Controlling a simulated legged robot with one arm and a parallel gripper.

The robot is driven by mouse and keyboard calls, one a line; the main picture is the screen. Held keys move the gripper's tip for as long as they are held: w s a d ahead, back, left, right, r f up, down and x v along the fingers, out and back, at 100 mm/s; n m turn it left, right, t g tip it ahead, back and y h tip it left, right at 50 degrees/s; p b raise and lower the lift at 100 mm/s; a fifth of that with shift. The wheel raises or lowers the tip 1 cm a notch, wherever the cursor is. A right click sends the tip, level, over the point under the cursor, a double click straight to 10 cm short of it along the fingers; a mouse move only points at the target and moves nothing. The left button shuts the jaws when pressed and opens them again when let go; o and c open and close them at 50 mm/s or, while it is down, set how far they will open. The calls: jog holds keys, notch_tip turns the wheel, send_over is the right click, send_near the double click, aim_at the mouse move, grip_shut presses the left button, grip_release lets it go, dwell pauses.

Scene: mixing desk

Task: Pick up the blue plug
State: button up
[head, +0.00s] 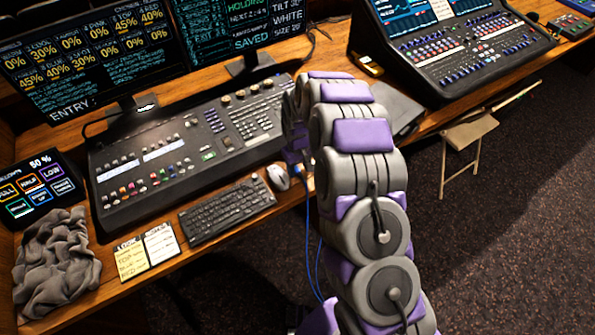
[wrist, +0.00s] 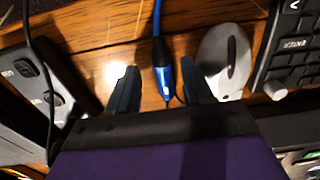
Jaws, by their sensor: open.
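The blue plug (wrist: 167,82) lies on the wooden desk in the wrist view, with its blue cable (wrist: 157,20) running up to the top edge. My gripper (wrist: 159,68) is open, with one dark finger on each side of the plug and a gap to each. I cannot tell how far the fingertips are above the desk. In the head view the blue cable (head: 307,236) hangs over the desk edge beside my arm. There my arm hides the plug and most of the gripper.
A white mouse (wrist: 226,55) lies close to my right finger, with a keyboard (wrist: 292,45) beyond it. A dark device (wrist: 38,80) and black cable are at left. In the head view, a mixing console (head: 180,155) and second console (head: 465,50) flank my arm.

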jog(key=shift+a+f, duration=0.3)
jog(key=shift+f, duration=0.15)
jog(key=shift+a, duration=0.2)
jog(key=shift+d+r, duration=0.1)
jog(key=shift+d, duration=0.45)
jog(key=c, duration=0.6)
jog(key=shift+a, duration=0.1)
jog(key=shift+c, duration=1.3)
jog(key=shift+a, duration=0.35)
grip_shut()
jog(key=shift+d, duration=0.35)
